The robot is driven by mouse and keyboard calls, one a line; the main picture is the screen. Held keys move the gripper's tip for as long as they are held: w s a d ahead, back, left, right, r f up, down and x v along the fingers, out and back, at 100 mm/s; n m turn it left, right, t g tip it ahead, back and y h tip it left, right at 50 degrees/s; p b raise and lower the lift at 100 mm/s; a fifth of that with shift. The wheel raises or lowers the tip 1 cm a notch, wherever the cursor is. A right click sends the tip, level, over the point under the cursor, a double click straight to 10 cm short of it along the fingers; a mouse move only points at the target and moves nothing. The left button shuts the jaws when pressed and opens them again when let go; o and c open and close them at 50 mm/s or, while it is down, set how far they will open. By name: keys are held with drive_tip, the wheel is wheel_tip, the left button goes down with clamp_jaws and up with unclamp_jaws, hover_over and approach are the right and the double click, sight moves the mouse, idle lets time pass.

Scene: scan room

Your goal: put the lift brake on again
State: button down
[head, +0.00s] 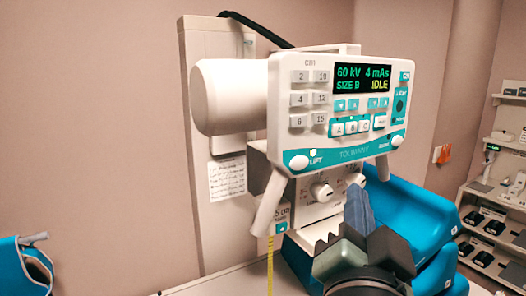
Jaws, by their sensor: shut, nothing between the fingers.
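The X-ray tube head's control panel (335,108) faces me in the head view. Its display (362,79) reads 60 kV, 4 mAs, SIZE B and IDLE. At the panel's lower left is a white oval button (299,162) beside the label LIFT (316,160). A similar white oval button (397,143) sits at the lower right; its label is too small to read surely. My gripper (358,200) is shut and empty, pointing up below the panel, right of and lower than the LIFT button. The brake's state is not clear from the picture.
Two pale handles hang below the panel, the left one (269,203) near a yellow tape (270,265). Knobs (321,190) sit behind my gripper. A blue padded thing (415,225) lies at right. Shelves (495,220) stand far right. Space left of the column (215,150) is mostly free.

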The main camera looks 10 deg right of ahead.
drive_tip(key=shift+w+d+f, duration=0.1)
drive_tip(key=shift+w+d, duration=0.1)
drive_tip(key=shift+d, duration=0.05)
approach(308, 162)
drive_tip(key=shift+s+d+x, duration=0.1)
drive_tip(key=shift+d+x, duration=0.15)
drive_tip(key=shift+x, duration=1.05)
drive_tip(key=shift+s+d+x, duration=0.1)
drive_tip(key=shift+d+x, duration=0.1)
drive_tip(key=shift+x, duration=1.05)
drive_tip(key=shift+b, duration=0.3)
drive_tip(key=shift+w+a, duration=0.1)
drive_tip(key=shift+w, duration=0.3)
drive_tip(key=shift+w+a, duration=0.15)
drive_tip(key=shift+w, duration=0.2)
idle(0.4)
drive_tip(key=shift+s, duration=0.1)
drive_tip(key=shift+s+d, duration=0.3)
drive_tip(key=shift+s, duration=0.4)
drive_tip(key=shift+s, duration=0.1)
drive_tip(key=shift+s+d, duration=0.3)
drive_tip(key=shift+s, duration=0.45)
drive_tip(key=shift+s+d, duration=0.3)
drive_tip(key=shift+s, duration=0.45)
drive_tip(key=shift+s+d, duration=0.25)
drive_tip(key=shift+s, duration=0.5)
